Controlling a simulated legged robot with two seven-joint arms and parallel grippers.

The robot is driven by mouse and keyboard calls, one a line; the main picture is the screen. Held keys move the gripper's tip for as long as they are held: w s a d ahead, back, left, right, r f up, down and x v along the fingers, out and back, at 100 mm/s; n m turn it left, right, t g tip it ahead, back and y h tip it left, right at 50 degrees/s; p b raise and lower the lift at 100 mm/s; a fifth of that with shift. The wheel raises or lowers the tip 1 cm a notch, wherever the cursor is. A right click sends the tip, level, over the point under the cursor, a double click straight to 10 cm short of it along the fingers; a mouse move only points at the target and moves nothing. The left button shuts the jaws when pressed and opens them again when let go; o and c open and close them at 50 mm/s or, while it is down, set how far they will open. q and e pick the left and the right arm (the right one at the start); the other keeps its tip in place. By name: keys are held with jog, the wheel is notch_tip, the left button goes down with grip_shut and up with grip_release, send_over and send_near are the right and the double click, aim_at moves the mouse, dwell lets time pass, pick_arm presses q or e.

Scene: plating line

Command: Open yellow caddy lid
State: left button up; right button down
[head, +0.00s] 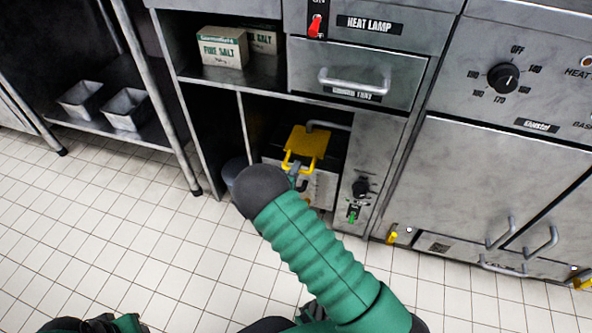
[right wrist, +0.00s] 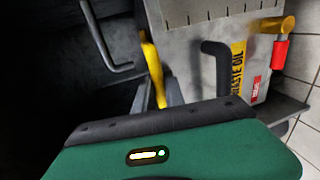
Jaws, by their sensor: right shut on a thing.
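The yellow caddy lid (head: 308,141) is in the low open bay under the counter in the head view. Its yellow handle loop sticks out at the front. My right gripper (head: 298,180) is at this loop, partly hidden behind my green forearm. In the right wrist view the yellow lid part (right wrist: 151,62) runs down between the fingers, which are shut on it. The lid looks tilted, but its exact angle is hard to tell. My left gripper does not show.
A metal waste oil box (right wrist: 200,55) stands beside the gripper, with a black bent handle (right wrist: 218,62) and a red-tipped yellow lever (right wrist: 281,45). A drawer (head: 350,72) is above the bay. A control panel (head: 362,180) borders the bay's right side. Tiled floor lies open in front.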

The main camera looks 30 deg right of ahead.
jog(key=shift+s+f, duration=0.1)
jog(key=shift+f, duration=0.05)
dwell(0.3)
jog(key=f+p+v, duration=0.2)
jog(key=p+v, duration=0.5)
jog(key=v, duration=0.5)
jog(key=shift+a+f, duration=0.2)
jog(key=c, duration=1.4)
grip_release()
